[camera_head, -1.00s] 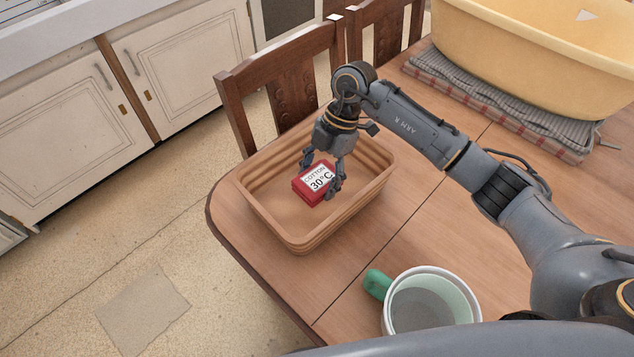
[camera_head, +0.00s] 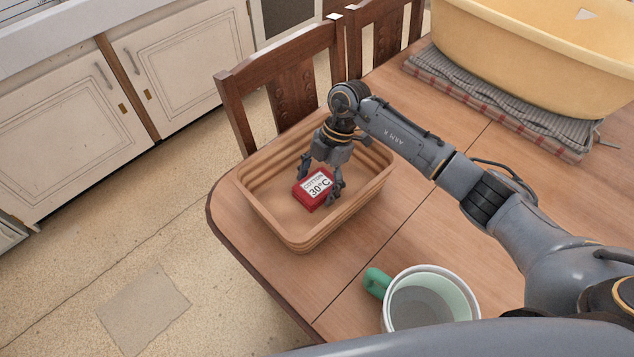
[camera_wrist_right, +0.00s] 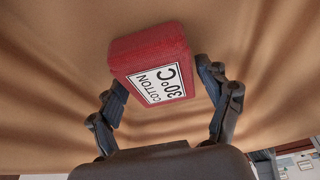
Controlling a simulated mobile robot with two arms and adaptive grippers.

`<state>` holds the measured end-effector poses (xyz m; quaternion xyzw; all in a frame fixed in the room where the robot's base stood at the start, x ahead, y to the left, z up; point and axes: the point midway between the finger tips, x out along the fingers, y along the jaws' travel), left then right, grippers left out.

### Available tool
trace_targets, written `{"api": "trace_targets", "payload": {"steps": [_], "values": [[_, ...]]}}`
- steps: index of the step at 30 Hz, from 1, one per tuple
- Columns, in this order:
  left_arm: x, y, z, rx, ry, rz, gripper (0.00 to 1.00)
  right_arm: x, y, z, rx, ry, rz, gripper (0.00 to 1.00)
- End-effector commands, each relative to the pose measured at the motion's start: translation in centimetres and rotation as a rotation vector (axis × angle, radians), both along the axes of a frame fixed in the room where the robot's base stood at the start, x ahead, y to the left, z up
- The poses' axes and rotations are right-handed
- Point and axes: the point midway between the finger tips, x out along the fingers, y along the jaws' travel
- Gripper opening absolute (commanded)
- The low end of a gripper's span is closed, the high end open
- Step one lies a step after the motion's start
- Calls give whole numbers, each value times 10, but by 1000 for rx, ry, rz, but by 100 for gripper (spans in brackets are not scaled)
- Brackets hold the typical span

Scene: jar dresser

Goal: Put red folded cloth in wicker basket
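The red folded cloth (camera_head: 306,198) is a small block with a white label reading "COTTON 30°C". It is low inside the wicker basket (camera_head: 262,216), a tan rectangular basket on the table corner. My right gripper (camera_head: 321,181) points down into the basket with its fingers on either side of the cloth. In the right wrist view the cloth (camera_wrist_right: 151,47) lies at the tips of the gripper (camera_wrist_right: 163,76). The fingers look spread, with a thin gap at the right one; the left tip is very near or touching. My left gripper is out of view.
A yellow tub (camera_head: 535,55) sits on a striped cloth (camera_head: 560,135) at the back right. Wooden chairs (camera_head: 290,85) stand behind the basket.

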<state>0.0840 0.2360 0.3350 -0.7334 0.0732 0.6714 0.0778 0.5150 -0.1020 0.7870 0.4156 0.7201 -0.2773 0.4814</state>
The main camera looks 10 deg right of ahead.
Motion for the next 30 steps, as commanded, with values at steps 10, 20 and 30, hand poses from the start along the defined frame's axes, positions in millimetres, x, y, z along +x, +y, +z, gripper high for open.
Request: {"api": "trace_targets", "payload": {"steps": [10, 20, 30], "values": [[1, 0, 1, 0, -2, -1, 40, 0, 0, 1, 0, 0, 0, 88], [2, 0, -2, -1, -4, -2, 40, 10, -15, 44, -2, -5, -2, 88], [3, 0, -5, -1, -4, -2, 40, 21, -36, 102, -1, -1, -1, 88]]}}
